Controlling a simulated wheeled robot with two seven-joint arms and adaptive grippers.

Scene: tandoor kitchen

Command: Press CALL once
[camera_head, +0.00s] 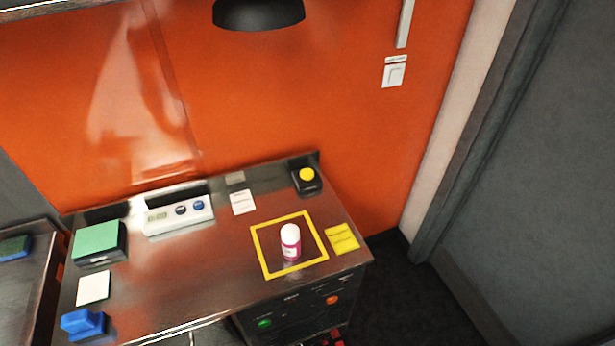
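I cannot read the word CALL anywhere in the head view. A yellow round button (307,174) sits on a black box (308,187) at the back right corner of the metal counter. A white device (165,222) with a small display and two round buttons, one dark and one blue, stands at the back of the counter. The counter's front panel has a green button (265,323) and an orange button (333,299). A white switch (393,75) with a small label above it is on the orange wall. Neither gripper is in view.
A white-capped pink bottle (290,243) stands inside a yellow square outline (261,255). Yellow notes (342,239), a white card (93,288), a green-topped block (97,240) and a blue object (83,323) lie on the counter (185,277). A dark lamp (258,12) hangs above.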

